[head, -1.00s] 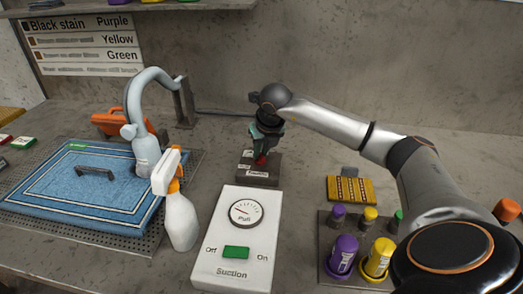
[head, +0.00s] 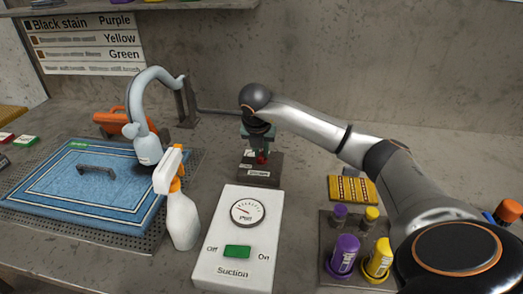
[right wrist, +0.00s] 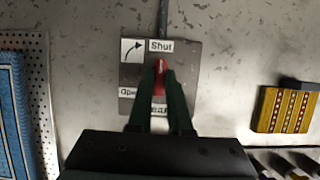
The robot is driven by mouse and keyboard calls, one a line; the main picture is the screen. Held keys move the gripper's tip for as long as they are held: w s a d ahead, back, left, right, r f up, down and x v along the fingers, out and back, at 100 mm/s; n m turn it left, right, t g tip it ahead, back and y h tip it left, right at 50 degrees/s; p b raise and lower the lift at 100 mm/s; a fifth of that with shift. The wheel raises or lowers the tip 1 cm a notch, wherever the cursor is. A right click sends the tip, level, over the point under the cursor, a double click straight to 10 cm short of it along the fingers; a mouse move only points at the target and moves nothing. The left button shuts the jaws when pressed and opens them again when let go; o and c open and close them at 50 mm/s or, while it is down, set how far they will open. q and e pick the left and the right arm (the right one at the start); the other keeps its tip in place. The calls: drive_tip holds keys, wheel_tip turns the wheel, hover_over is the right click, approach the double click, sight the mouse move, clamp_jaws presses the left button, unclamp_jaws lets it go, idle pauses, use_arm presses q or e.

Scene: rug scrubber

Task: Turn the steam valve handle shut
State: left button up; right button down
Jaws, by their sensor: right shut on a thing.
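The steam valve has a red handle (right wrist: 160,68) on a dark base plate (right wrist: 187,88) with labels reading Shut and Open and a curved arrow. In the right wrist view the handle points up toward the Shut label. My right gripper (right wrist: 160,88) is shut on the red handle, with its green fingers on either side. In the head view my right gripper (head: 258,146) reaches down over the valve's base (head: 262,176), and a bit of red handle (head: 262,157) shows below it. My left gripper is out of view.
A white suction box (head: 237,228) with a dial and green switch stands in front of the valve. A spray bottle (head: 180,215) and a blue rug (head: 55,205) are left. A striped yellow block (head: 350,190) and a rack of colored bottles (head: 343,255) are right.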

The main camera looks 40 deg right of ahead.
drive_tip(key=shift+r, duration=0.1)
drive_tip(key=c, duration=0.8)
unclamp_jaws()
drive_tip(key=shift+c, duration=0.2)
drive_tip(key=v, duration=1.2)
drive_tip(key=shift+r, duration=0.15)
drive_tip(key=shift+p, duration=0.3)
